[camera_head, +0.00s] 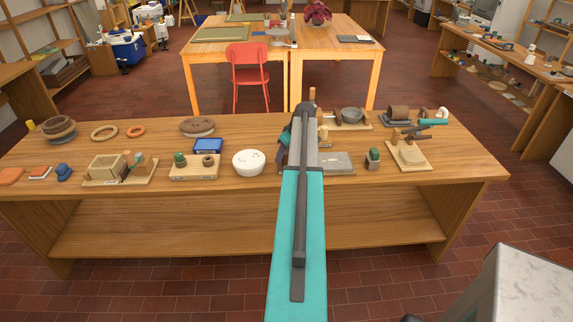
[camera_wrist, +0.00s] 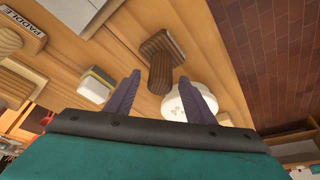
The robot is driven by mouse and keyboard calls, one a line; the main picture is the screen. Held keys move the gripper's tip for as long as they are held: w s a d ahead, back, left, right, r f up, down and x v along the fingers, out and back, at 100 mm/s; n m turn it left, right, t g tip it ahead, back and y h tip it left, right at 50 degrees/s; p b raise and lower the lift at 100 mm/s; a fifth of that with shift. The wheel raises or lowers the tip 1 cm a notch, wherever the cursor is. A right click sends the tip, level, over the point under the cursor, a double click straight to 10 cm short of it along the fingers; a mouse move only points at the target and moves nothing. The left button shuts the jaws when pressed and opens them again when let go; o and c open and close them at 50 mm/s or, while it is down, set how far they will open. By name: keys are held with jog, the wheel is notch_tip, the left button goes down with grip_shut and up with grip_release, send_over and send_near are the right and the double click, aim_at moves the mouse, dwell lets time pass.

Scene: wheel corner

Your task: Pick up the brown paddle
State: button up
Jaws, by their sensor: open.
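In the wrist view a dark brown, wood-grained piece (camera_wrist: 161,68), which looks like the brown paddle, has a wider head and a thick stub end turned towards me. My gripper (camera_wrist: 158,77) is open. Its two dark fingers stand on either side of the stub end in the picture, with visible gaps. I cannot tell how far below the fingertips it lies, and no contact shows. I cannot make the piece out with certainty in the head view, where my arm covers part of the bench.
A white spotted round thing (camera_wrist: 190,100) lies close to one finger, and a pale and green block (camera_wrist: 96,86) beside the other. A "PADDLE" label (camera_wrist: 24,22) shows at upper left. The wooden bench (camera_head: 110,185) holds many small items, including a white bowl (camera_head: 248,163).

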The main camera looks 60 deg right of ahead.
jog(key=shift+c, duration=0.3)
grip_shut()
jog(key=shift+r, duration=0.2)
jog(key=shift+r+b, duration=1)
jog(key=shift+r, duration=0.4)
jog(key=s+a+r+b, duration=0.1)
jog(key=s+a+b, duration=0.1)
jog(key=s, duration=0.5)
jog(key=s+a+r+b, duration=0.1)
jog(key=s+a+b, duration=0.1)
jog(key=s, duration=0.6)
jog(key=shift+s+a+b, duration=0.15)
jog(key=shift+a+b, duration=0.2)
jog(key=shift+b, duration=0.05)
jog(key=shift+f, duration=0.1)
